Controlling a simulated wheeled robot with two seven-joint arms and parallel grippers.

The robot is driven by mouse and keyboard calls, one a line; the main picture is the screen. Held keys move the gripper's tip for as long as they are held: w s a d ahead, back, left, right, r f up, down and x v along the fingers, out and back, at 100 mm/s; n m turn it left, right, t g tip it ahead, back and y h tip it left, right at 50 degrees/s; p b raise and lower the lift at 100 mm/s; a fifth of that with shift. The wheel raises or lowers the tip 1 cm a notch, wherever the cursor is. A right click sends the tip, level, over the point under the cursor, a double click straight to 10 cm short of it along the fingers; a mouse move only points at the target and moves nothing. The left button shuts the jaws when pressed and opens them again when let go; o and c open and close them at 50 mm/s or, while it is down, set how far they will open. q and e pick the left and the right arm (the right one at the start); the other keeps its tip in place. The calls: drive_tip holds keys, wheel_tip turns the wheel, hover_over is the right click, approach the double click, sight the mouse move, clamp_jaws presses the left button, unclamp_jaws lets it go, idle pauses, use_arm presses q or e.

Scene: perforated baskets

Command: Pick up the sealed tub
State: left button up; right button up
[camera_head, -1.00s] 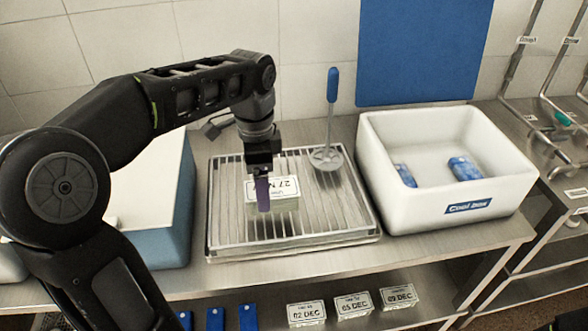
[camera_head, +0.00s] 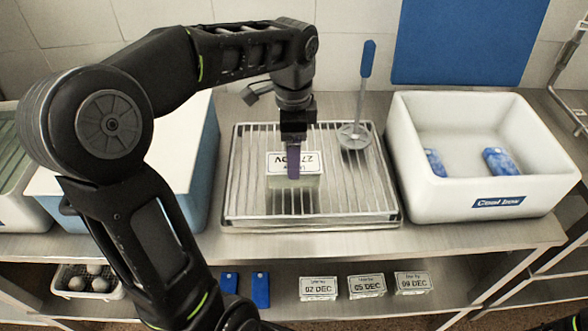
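A tub with a white label reading "27 NOV" (camera_head: 309,172), upside down in the picture, sits on the wire rack (camera_head: 250,205) in the middle of the counter. My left gripper (camera_head: 293,172) points down from above, and its purple finger overlaps the middle of the label. Only one finger shows clearly, so the gap between fingers and any contact with the tub cannot be told. My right gripper is not in view.
A white cool box (camera_head: 420,190) with blue packs is on the right. A blue-sided box (camera_head: 205,180) is on the left. Labelled tubs (camera_head: 318,288) line the lower shelf.

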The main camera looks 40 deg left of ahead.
use_arm(q)
wheel_tip(320, 180, down, 5)
drive_tip(key=shift+d+f+p, duration=0.1)
drive_tip(key=shift+p, duration=0.3)
drive_tip(key=shift+c, duration=0.5)
clamp_jaws()
idle(0.8)
drive_tip(key=shift+r, duration=0.2)
wheel_tip(320, 180, up, 10)
drive_tip(key=shift+f, duration=0.1)
idle(0.3)
idle(0.5)
